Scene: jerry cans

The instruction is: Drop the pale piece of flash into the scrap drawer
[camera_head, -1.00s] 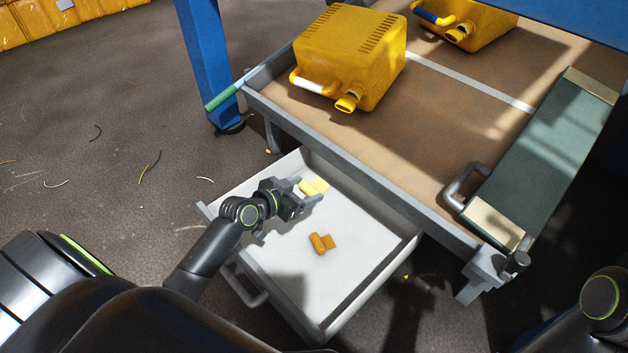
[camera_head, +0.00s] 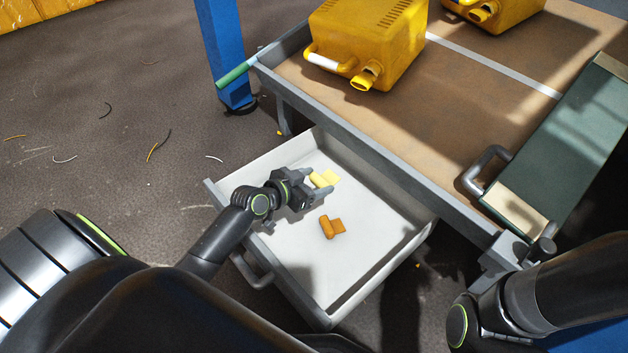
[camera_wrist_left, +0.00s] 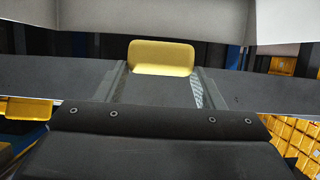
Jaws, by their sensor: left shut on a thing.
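The pale yellow piece of flash (camera_head: 322,180) is between the fingers of my left gripper (camera_head: 314,189), which is shut on it. It also shows in the left wrist view (camera_wrist_left: 161,57), held at the fingertips. The scrap drawer (camera_head: 375,270) is a pulled-out white tray with grey edges below the bench. My left gripper and the piece are over the drawer's inside, toward its back left; the exact height above its floor is hard to tell. An orange piece of scrap (camera_head: 328,228) lies on the drawer floor. My right gripper is not in view; only part of my right arm shows.
The bench tray (camera_head: 400,125) stands behind the drawer, its metal rim close to the drawer's back. It holds a yellow jerry can (camera_head: 370,40), a second can (camera_head: 500,12) and a green board with a handle (camera_head: 560,150). A blue leg (camera_head: 222,50) stands at left.

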